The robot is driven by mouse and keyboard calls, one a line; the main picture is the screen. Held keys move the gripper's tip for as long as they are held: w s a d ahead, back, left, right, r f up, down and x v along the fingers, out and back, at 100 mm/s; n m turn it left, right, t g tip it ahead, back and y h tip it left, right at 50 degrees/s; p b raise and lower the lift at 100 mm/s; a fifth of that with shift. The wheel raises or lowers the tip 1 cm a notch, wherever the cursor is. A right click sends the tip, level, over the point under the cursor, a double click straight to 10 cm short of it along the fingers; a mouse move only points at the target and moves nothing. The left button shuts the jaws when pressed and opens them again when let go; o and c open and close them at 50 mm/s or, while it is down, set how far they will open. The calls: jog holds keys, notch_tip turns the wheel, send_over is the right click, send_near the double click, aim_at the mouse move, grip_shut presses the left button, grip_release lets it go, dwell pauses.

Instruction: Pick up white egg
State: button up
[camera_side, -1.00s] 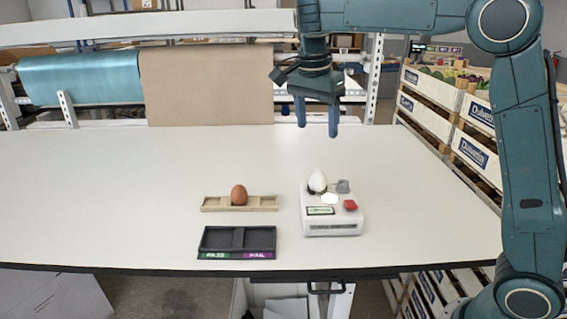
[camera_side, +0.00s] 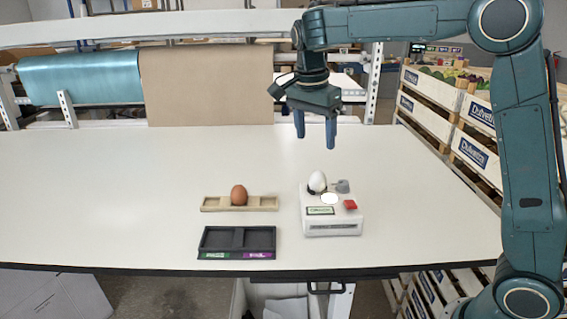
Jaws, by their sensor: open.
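The white egg (camera_side: 317,181) stands upright at the back left of a small white device (camera_side: 333,226), in what looks like a dark holder. The device has a green-edged display, a red button, a white disc and a small grey part on top. My gripper (camera_side: 315,143) points down with its two blue fingers apart and empty. It hangs above the white egg with a clear gap between them. The egg is fully in view apart from its lower end.
A brown egg (camera_side: 239,195) stands in a wooden tray (camera_side: 266,203) to the left. A black two-part tray (camera_side: 237,257) with green and purple labels lies in front of it, near the table's front edge. Wooden crates (camera_side: 473,150) stand at the right. The table's left side (camera_side: 100,190) is clear.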

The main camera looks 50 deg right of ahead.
aim_at(317, 171)
jog(key=shift+d+f, duration=0.25)
jog(key=shift+f, duration=1.25)
jog(key=shift+d+f, duration=0.2)
jog(key=shift+f, duration=1.3)
jog(key=shift+f, duration=0.15)
jog(key=shift+d+f, duration=0.25)
jog(key=shift+f, duration=0.95)
jog(key=shift+d+f, duration=0.25)
jog(key=shift+f, duration=0.95)
jog(key=c, duration=0.8)
